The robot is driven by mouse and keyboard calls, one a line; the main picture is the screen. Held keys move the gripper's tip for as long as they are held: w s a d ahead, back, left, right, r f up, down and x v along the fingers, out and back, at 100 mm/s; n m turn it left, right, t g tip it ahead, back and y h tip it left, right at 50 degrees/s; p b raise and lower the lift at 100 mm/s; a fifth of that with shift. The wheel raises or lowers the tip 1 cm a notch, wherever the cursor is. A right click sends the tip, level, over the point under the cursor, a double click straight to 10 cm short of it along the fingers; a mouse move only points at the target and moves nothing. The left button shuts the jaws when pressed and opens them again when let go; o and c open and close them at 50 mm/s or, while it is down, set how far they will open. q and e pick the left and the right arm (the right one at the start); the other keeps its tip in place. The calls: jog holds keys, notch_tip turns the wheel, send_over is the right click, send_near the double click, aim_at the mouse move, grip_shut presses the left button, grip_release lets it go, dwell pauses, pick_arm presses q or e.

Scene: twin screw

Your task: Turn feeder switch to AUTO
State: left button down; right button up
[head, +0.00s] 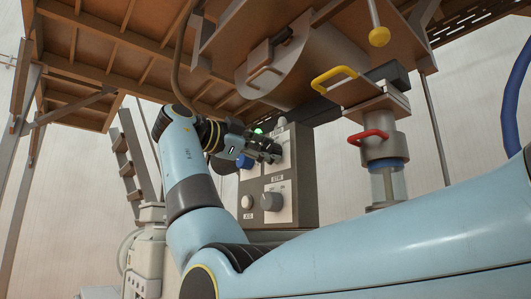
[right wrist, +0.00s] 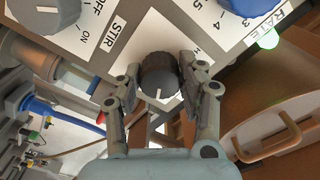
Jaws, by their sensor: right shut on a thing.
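A grey control box (head: 303,185) with white label plates stands in the middle of the head view. My right gripper (head: 274,153) reaches its upper front from the left. In the right wrist view the right gripper (right wrist: 160,82) has its fingers on either side of a dark round knob (right wrist: 158,72) and is shut on it. The knob has a white pointer line that points down in that picture. The gripper hides this knob in the head view, and I cannot read its label. My left gripper is not in view.
A grey STIR knob (right wrist: 45,12) marked OFF and ON and a blue RATE knob (head: 245,162) sit close by on the panel. A green lamp (head: 258,131) is lit. A red handle (head: 368,136) and a yellow handle (head: 335,75) stand to the right.

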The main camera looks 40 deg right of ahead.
jog(key=o, duration=1.2)
jog(key=a, duration=0.7)
jog(key=shift+s+a, duration=0.25)
jog(key=shift+a, duration=0.05)
